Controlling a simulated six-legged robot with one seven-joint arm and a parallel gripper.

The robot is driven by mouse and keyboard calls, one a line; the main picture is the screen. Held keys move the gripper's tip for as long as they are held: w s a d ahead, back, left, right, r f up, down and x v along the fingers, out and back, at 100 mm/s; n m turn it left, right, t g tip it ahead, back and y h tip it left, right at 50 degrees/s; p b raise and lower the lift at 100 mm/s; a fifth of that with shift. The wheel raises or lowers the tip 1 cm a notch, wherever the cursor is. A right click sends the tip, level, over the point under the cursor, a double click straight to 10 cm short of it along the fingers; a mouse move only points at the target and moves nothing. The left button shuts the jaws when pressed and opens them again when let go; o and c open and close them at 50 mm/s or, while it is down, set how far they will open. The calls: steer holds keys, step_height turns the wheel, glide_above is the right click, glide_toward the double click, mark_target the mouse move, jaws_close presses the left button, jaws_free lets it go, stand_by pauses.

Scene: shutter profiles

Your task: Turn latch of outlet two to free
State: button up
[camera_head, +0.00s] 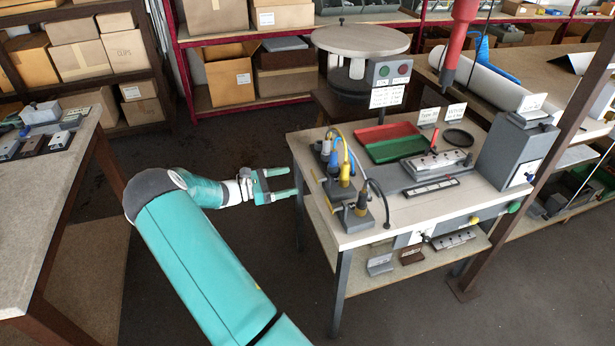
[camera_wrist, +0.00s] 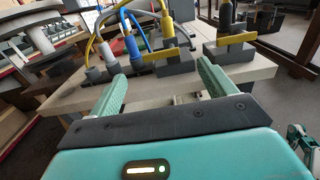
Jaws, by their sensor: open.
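My gripper (camera_head: 290,183) is open and empty, just left of the workbench (camera_head: 390,228) edge, pointing towards it. In the wrist view my gripper (camera_wrist: 160,72) has its two green fingers spread, with the outlets beyond them. Grey outlet blocks stand along the bench's left edge, carrying grey, blue and dark plugs with cables. A yellow latch bar (camera_wrist: 229,39) crosses the right block (camera_wrist: 230,53). Another yellow latch bar (camera_wrist: 158,54) crosses the block (camera_wrist: 174,67) ahead between the fingers. I cannot read any numbers, so which is outlet two is unclear. The fingers touch no latch.
Red and green trays (camera_head: 387,142), a grey profile fixture (camera_head: 435,162) and a grey cabinet (camera_head: 510,153) stand on the bench. A red tool (camera_head: 458,40) hangs above it. A lower shelf (camera_head: 410,268) holds small parts. Floor left of the bench is clear.

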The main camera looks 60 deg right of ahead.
steer(key=x, duration=0.8)
steer(key=shift+s+d, duration=0.1)
steer(key=shift+c, duration=0.4)
steer(key=c, duration=0.9)
